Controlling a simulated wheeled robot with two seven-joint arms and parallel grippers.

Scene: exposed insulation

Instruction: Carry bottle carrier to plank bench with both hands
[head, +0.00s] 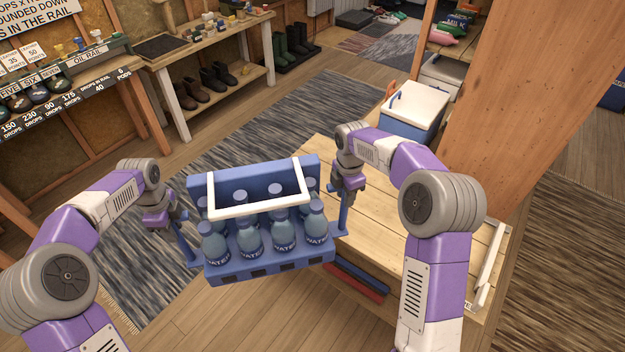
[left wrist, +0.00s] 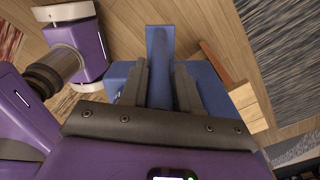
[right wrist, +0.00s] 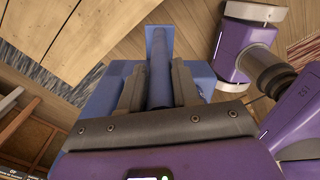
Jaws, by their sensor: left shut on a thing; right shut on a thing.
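The blue bottle carrier (head: 250,268) has a white top handle and holds several blue water bottles, upright. It hangs in the air left of the plank bench (head: 410,255), with its right end close to the bench's left edge. My left gripper (head: 182,222) is shut on the carrier's left side handle. That blue handle (left wrist: 160,65) stands between the fingers in the left wrist view. My right gripper (head: 345,193) is shut on the right side handle, which also shows between the fingers in the right wrist view (right wrist: 158,65). The bench's light planks show in the right wrist view (right wrist: 60,30).
A blue cooler (head: 415,110) with a white lid stands at the bench's far end, near a thick wooden post (head: 535,90). A white bar (head: 487,262) lies along the bench's right edge. A shelf with boots (head: 205,85) stands behind a grey rug (head: 265,120).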

